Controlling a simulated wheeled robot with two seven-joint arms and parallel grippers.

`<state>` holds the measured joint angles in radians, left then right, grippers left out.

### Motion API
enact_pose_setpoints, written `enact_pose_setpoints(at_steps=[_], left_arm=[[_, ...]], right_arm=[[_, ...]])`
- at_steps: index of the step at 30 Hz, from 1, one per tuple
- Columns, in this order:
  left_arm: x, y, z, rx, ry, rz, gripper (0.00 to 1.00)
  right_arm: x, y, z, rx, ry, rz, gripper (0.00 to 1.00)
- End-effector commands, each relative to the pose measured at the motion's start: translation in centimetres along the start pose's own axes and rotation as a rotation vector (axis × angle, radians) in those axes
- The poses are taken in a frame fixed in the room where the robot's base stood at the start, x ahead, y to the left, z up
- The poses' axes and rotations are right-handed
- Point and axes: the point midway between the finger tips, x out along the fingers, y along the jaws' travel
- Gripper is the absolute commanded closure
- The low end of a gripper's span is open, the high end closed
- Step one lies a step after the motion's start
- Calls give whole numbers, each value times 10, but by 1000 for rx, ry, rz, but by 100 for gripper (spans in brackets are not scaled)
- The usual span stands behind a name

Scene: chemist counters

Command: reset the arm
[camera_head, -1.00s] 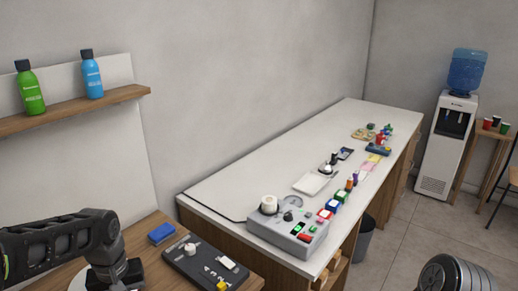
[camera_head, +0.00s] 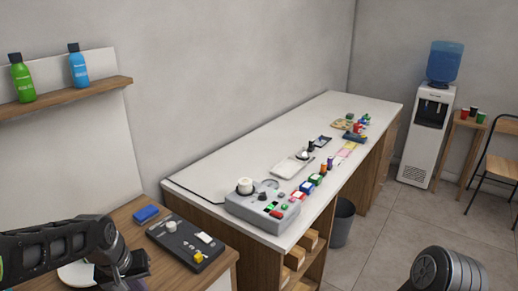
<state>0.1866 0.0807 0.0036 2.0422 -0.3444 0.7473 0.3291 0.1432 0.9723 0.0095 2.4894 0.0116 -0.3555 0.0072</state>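My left arm comes in from the lower left, above the wooden counter (camera_head: 128,210). My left gripper (camera_head: 128,284) is at its end by the bottom edge, largely cut off, so its fingers cannot be judged. It is in front of a white round object (camera_head: 76,274) on the wooden counter. Part of my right arm (camera_head: 442,272) shows at the bottom right, over the floor. Its gripper is out of view.
A black panel (camera_head: 172,250) and a blue block (camera_head: 146,214) lie near the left arm. The long white counter (camera_head: 235,150) carries a grey device (camera_head: 255,210) and several small items. A bin (camera_head: 342,225), a water cooler (camera_head: 424,140) and a chair (camera_head: 500,165) stand right. Open floor (camera_head: 385,240) lies between.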

Motion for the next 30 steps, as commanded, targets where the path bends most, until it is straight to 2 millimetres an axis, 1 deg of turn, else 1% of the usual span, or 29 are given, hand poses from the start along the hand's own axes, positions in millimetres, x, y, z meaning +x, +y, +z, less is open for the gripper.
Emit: enact_pose_setpoints(at_steps=[5,6,8,11,12,14,15,17,18,19,20,21,24,27,30], left_arm=[[39,32,-1,53,68,93,100],[52,41,2,66,80,115,100],[73,55,9,83,95,149,100],[119,80,36,105,105,206,100],[141,89,54,110,100,226,100],[172,100,87,116,86,247,100],[192,106,112,116,68,254,100],[216,110,154,115,33,257,100],[229,111,181,113,1,254,100],[237,111,202,112,-25,252,100],[243,110,221,110,-52,248,100],[249,110,245,108,-92,244,100],[257,107,292,113,-188,235,100],[261,106,320,123,-247,232,100],[263,106,331,127,-269,231,100]], right_arm=[[0,0,0,0,-1,0,64],[1,0,0,0,0,0,64],[1,0,0,0,0,0,64],[2,1,0,0,0,-1,64],[2,1,0,0,0,-1,64],[3,1,0,-1,0,-1,64],[4,1,0,-1,0,-1,64],[4,1,0,-1,1,-1,64],[5,2,0,-1,1,-2,64],[5,2,-1,-1,1,-2,64],[5,2,-1,-1,1,-2,64],[6,2,-1,-1,1,-2,64],[6,2,-1,-1,2,-2,64],[7,2,-1,-1,2,-2,64],[7,2,-1,-1,2,-2,64]])
